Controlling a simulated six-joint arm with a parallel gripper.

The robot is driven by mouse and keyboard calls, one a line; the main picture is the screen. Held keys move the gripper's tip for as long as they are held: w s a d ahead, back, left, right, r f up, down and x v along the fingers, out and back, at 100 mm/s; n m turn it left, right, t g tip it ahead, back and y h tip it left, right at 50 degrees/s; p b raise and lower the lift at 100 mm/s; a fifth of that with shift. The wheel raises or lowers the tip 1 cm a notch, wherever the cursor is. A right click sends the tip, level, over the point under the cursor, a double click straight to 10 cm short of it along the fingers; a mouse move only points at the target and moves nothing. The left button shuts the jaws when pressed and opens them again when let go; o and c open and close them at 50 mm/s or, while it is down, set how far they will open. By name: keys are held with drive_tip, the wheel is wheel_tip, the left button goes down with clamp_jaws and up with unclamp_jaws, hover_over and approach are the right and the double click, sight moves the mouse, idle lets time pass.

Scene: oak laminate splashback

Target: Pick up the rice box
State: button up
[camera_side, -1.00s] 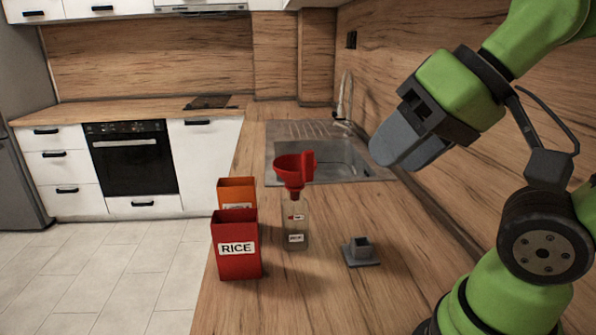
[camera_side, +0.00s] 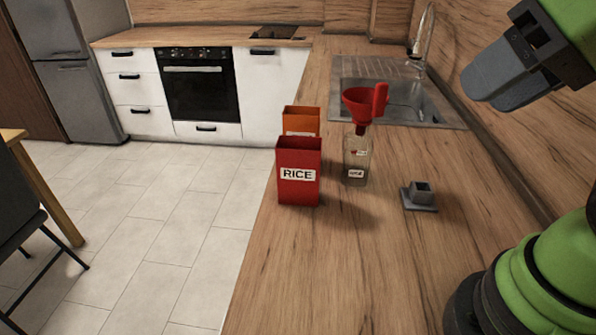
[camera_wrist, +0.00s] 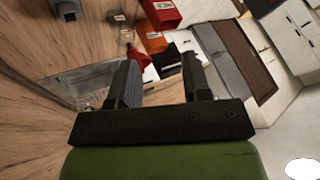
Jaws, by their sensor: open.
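The rice box (camera_side: 299,172) is a red, open-topped box with a white RICE label, upright near the counter's left edge in the side view. It also shows at the top of the wrist view (camera_wrist: 163,13). My gripper (camera_side: 492,88) is open and empty, held in the air well to the right of the box and above the counter. In the wrist view its two fingers (camera_wrist: 161,72) are spread apart with nothing between them that they touch.
An orange box (camera_side: 302,119) stands behind the rice box. A clear bottle (camera_side: 356,163) with a red funnel (camera_side: 360,108) stands to its right. A small grey holder (camera_side: 419,197) sits farther right. The sink (camera_side: 448,119) is behind. The front counter is clear.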

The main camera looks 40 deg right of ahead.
sight(298, 153)
drive_tip(key=shift+o, duration=0.5)
drive_tip(key=o, duration=1)
drive_tip(key=shift+c, duration=0.2)
drive_tip(key=w+d+f+n+g+h, duration=0.2)
drive_tip(key=w+f+n+g+h, duration=0.45)
drive_tip(key=w+n, duration=0.65)
drive_tip(key=w+a+f+n+t+h, duration=0.1)
drive_tip(key=w+a+f+n+t, duration=0.1)
drive_tip(key=n, duration=0.4)
drive_tip(key=w+a+f+n+t+h, duration=0.2)
drive_tip(key=w+f+n+t, duration=0.2)
drive_tip(key=w+f+n, duration=0.1)
drive_tip(key=w+a+f+n+t+h, duration=0.2)
drive_tip(key=w+a+f+n+t, duration=0.1)
drive_tip(key=n, duration=0.4)
drive_tip(key=shift+w+f, duration=0.35)
drive_tip(key=shift+f, duration=0.35)
drive_tip(key=shift+w+f, duration=0.3)
drive_tip(key=shift+f, duration=0.35)
drive_tip(key=shift+x, duration=2.75)
